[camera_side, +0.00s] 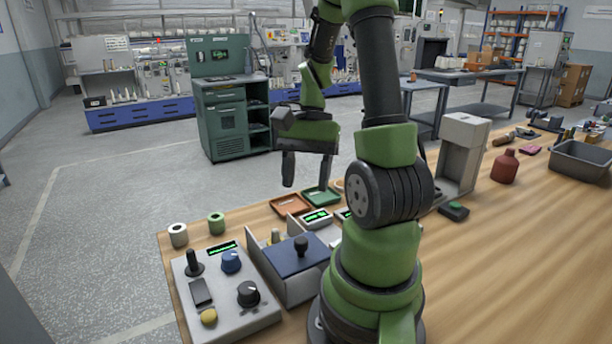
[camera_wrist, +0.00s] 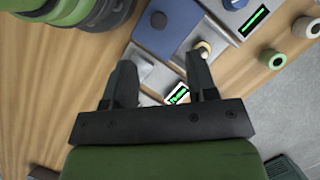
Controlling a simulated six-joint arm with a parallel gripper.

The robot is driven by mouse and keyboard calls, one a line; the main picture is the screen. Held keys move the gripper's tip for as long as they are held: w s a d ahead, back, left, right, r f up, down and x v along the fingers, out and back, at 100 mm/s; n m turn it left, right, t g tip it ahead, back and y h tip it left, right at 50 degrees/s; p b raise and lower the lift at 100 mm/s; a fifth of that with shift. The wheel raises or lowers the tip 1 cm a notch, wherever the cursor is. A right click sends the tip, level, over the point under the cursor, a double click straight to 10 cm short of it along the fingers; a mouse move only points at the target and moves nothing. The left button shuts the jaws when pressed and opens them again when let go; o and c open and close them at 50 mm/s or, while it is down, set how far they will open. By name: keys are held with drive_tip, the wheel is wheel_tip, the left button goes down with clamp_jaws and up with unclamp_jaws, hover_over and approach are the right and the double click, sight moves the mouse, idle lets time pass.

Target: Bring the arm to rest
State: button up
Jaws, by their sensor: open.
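My gripper (camera_side: 305,186) hangs fingers-down above the far part of the wooden table, over the area of the small trays. Its two fingers are apart, and in the wrist view my gripper (camera_wrist: 160,62) shows nothing held between them. An orange-brown tray (camera_side: 290,205) and a green tray (camera_side: 321,198) lie on the table below and near it. A white bobbin (camera_side: 178,235) and a green bobbin (camera_side: 216,223) stand at the left edge of the table, clear of the fingers.
A control panel (camera_side: 222,310) with knobs and a lever sits front left, beside a box with a blue lid (camera_side: 296,256). A grey stand (camera_side: 463,150), a red bottle (camera_side: 505,167) and a grey bin (camera_side: 582,162) are on the right. Bare wood lies front right.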

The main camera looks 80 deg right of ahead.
drive_tip(key=w+a+r+n+t+h, duration=0.2)
drive_tip(key=a+r+n+t, duration=0.5)
drive_tip(key=a+r+n, duration=0.5)
drive_tip(key=a+n, duration=0.2)
drive_tip(key=a, duration=0.1)
drive_tip(key=shift+a+r, duration=0.15)
drive_tip(key=shift+a, duration=0.25)
